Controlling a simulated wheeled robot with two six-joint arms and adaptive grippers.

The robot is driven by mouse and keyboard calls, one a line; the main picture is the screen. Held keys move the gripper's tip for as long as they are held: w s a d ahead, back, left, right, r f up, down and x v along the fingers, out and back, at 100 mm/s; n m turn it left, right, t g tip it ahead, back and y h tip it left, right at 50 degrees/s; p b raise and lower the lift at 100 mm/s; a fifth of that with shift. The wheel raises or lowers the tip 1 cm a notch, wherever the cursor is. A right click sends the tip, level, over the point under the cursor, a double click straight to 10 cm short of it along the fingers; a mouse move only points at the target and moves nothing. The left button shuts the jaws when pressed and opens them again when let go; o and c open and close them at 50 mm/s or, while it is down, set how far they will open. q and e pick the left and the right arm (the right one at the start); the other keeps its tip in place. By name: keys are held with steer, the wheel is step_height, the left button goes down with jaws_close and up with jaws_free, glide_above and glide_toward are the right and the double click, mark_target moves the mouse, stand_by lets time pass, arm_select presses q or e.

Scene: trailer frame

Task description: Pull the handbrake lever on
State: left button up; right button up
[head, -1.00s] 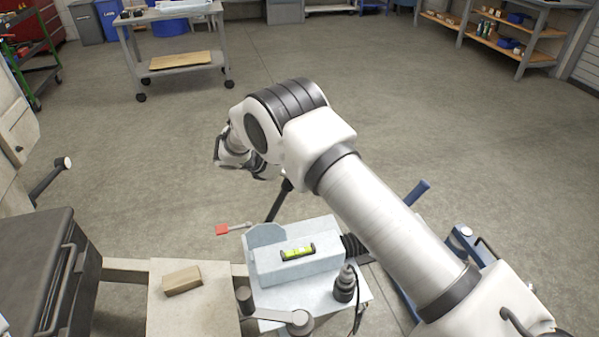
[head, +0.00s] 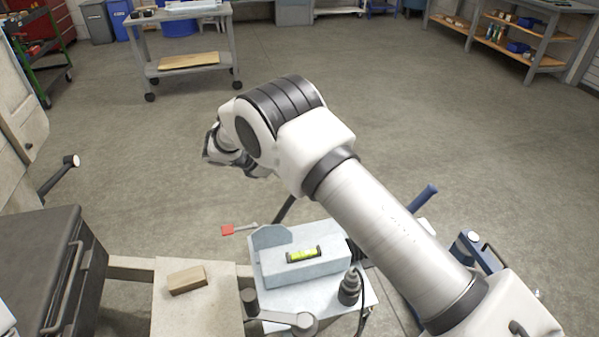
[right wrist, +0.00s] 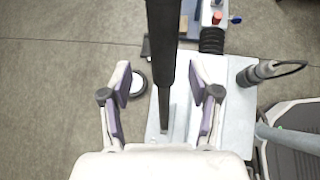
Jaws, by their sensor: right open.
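The handbrake lever is a dark bar (head: 284,210) rising from the trailer's grey metal housing (head: 300,268); its upper part is hidden behind my right arm in the head view. In the right wrist view the lever (right wrist: 163,45) runs down the middle as a thick black grip on a thinner bar. My right gripper (right wrist: 161,72) is open, one finger on each side of the lever in that view, with gaps on both sides. I cannot tell how deep the lever sits between the fingers. The right gripper (head: 226,155) also shows in the head view, pointing left. My left gripper is out of view.
A level vial (head: 303,254) lies on the housing, and a red-tipped rod (head: 228,230) sticks out left of it. A coupling head (head: 349,288) with a cable is at its right. A wooden block (head: 187,280) and dark box (head: 40,260) are left.

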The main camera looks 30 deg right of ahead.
steer(key=v, duration=0.7)
steer(key=shift+a+r, duration=0.2)
steer(key=shift+a, duration=0.1)
